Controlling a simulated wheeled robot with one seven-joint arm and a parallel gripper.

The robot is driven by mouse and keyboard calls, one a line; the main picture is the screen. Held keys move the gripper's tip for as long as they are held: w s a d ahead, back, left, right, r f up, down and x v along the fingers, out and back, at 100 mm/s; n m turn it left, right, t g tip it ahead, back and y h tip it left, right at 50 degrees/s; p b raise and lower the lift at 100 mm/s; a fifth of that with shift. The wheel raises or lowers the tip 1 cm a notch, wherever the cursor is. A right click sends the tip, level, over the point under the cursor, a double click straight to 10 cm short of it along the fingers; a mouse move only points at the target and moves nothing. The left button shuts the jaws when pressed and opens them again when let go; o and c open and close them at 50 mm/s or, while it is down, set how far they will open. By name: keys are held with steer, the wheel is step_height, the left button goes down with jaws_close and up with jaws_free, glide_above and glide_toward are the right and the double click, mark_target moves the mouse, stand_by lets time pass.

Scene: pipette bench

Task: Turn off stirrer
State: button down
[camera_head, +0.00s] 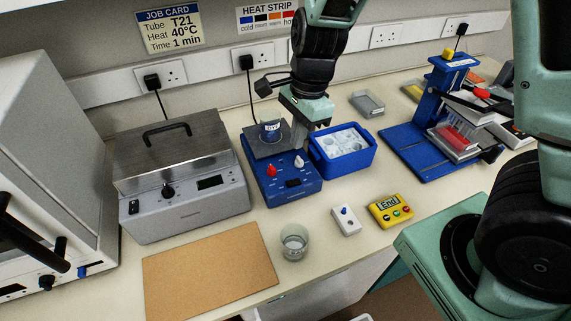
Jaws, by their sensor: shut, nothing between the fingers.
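The stirrer (284,188) is a blue unit with a dark square top plate, in the middle of the bench. Its front panel has a red knob (272,170) on the left, a white knob (299,162) on the right and a small dark display between and below them. A small blue labelled vessel (270,131) stands on the top plate. My gripper (309,146) is shut and empty, pointing down by the right side of the plate, behind the white knob. I cannot tell whether it touches the stirrer; its fingertips are partly hard to make out.
A blue tray of ice (343,150) stands close right of the stirrer. A grey lidded bath (185,190) stands to the left. In front are a brown board (208,276), a glass beaker (294,242), a white switch box (345,220) and a yellow timer (390,210) reading "End".

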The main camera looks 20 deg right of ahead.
mark_target(291, 183)
steer(key=shift+w+d+f+m, duration=0.1)
steer(key=shift+w+d+m, duration=0.6)
steer(key=shift+m, duration=0.3)
steer(key=shift+a+f, duration=0.15)
steer(key=f, duration=0.4)
steer(key=a+f+p, duration=0.1)
steer(key=f, duration=0.8)
steer(key=shift+a+f+p, duration=0.3)
steer(key=shift+a+p, duration=0.05)
steer(key=shift+p, duration=0.05)
steer(key=shift+f, duration=0.25)
steer(key=shift+d, duration=0.1)
